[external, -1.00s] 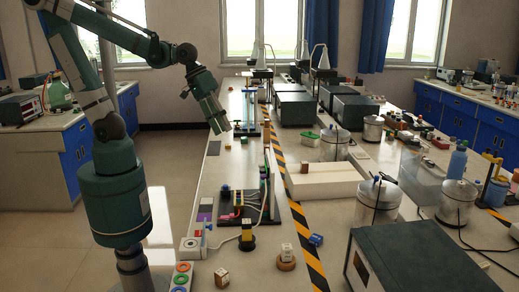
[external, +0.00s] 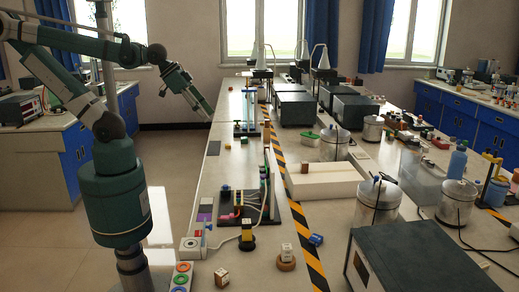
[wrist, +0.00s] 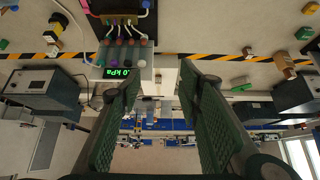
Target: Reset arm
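My gripper (external: 205,110) is at the end of my arm, left of the long bench and above its left edge. It points down and to the right. In the wrist view the two green fingers of my gripper (wrist: 155,90) stand wide apart with nothing between them. My arm is folded back toward its base at the left.
The long bench (external: 225,185) carries a wired panel (external: 250,205), wooden blocks (external: 222,276), glass jars (external: 377,203) and dark boxes (external: 297,109). A yellow-black stripe (external: 303,230) runs along it. A pressure display (wrist: 118,72) shows in the wrist view. Floor at the left is free.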

